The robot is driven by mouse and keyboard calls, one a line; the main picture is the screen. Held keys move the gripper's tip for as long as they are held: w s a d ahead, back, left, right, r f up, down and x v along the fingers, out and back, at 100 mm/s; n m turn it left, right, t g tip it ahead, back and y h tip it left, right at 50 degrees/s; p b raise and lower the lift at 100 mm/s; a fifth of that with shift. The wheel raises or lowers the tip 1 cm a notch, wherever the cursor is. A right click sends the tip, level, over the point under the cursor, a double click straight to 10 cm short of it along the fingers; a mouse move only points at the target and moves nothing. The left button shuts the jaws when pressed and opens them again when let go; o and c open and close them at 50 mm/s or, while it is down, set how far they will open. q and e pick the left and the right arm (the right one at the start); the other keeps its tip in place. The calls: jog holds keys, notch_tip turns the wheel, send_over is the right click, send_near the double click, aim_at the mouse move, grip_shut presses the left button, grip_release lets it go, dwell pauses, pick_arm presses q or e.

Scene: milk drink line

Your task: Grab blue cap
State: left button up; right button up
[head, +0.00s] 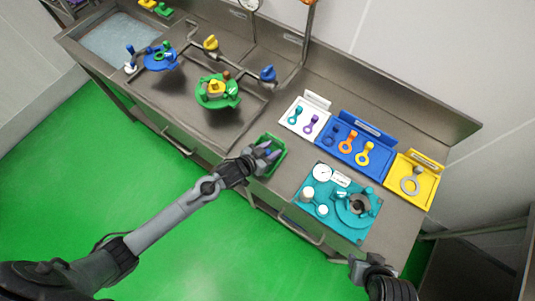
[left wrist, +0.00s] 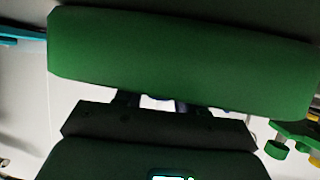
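A small green bin (head: 279,163) stands at the front edge of the steel counter. My left gripper (head: 268,151) reaches over and into it. A small blue spot, perhaps the blue cap, shows between the fingers; whether they touch it is not clear. In the left wrist view the green bin wall (left wrist: 180,60) fills the upper middle and hides most of the fingers and what is between them. My right gripper (head: 366,265) is low at the right in the head view, away from the bin; its fingers are too small to read.
Right of the bin lie a teal board (head: 315,221) with white and teal parts, a white tray (head: 290,113), a blue tray (head: 330,145) and a yellow tray (head: 424,192) with ring tools. Valves with green (head: 215,105) and blue parts stand left. A low backsplash runs behind.

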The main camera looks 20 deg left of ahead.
pick_arm(q)
jog(key=shift+c, duration=0.4)
grip_shut()
jog(key=shift+r, duration=0.15)
